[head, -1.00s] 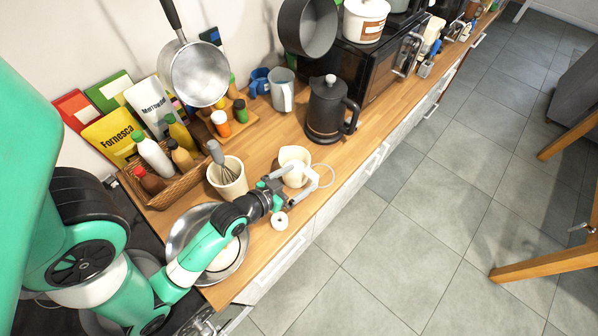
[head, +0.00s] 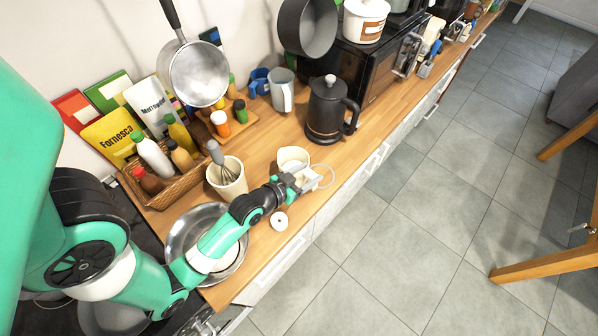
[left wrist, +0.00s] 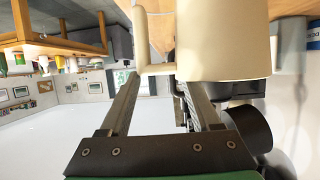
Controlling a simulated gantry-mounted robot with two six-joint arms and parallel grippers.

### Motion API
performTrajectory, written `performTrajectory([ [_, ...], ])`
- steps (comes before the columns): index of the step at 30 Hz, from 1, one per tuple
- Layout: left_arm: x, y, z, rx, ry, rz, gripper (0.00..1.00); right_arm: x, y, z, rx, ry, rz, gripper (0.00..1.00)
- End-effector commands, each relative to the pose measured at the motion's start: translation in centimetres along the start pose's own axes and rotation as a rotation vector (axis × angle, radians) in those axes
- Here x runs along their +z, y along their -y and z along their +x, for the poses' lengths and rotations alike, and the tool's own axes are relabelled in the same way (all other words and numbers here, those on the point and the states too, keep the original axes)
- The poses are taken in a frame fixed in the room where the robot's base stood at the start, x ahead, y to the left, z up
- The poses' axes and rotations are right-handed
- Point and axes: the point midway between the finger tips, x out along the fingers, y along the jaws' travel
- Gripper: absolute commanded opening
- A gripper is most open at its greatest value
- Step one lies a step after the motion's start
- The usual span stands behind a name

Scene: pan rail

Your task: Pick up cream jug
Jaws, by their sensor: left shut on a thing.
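The cream jug (head: 291,156) stands on the wooden counter, its lower part hidden behind my left gripper (head: 303,181) in the head view. In the left wrist view the jug's pale body (left wrist: 222,40) fills the top right, and its handle reaches down to the left. My left gripper (left wrist: 155,95) has one finger on each side of the handle's end and is shut on the jug by its handle. From these views I cannot tell if the jug is clear of the counter. My right gripper is not in view.
A cream pot with a whisk (head: 236,184) stands left of the jug. A black kettle (head: 326,112) stands behind it to the right. A steel pan (head: 180,232) lies beneath my left arm. A small white round thing (head: 279,221) is near the counter's front edge.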

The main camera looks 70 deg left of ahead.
Motion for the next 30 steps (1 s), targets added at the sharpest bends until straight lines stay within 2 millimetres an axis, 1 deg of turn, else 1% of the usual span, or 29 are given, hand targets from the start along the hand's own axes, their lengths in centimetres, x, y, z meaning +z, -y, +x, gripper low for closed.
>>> performTrajectory([
  [1, 0.3, 0.0, 0.0, 0.001, 0.007, -0.002, 0.09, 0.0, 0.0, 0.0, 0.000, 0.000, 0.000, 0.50],
  [3, 0.3, 0.0, 0.0, 0.001, 0.008, -0.002, 0.00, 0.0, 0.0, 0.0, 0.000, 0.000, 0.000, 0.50],
  [16, 0.3, 0.0, 0.0, 0.001, 0.008, -0.002, 0.00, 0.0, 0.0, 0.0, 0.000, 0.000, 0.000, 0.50],
  [20, -0.4, 0.0, -0.3, 0.001, 0.006, -0.002, 0.00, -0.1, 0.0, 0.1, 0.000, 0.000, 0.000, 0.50],
  [23, -1.6, 0.0, -0.7, 0.000, 0.002, -0.001, 0.00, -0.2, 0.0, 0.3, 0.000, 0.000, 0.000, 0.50],
  [25, -3.1, 0.0, -1.3, 0.000, -0.001, -0.001, 0.00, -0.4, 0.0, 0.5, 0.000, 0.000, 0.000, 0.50],
  [29, -6.0, -3.0, -3.0, 0.013, -0.003, 0.006, 0.00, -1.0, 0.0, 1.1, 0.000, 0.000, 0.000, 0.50],
  [30, -7.0, -3.9, -3.6, 0.011, -0.005, 0.005, 0.00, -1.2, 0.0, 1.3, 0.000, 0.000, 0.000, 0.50],
])
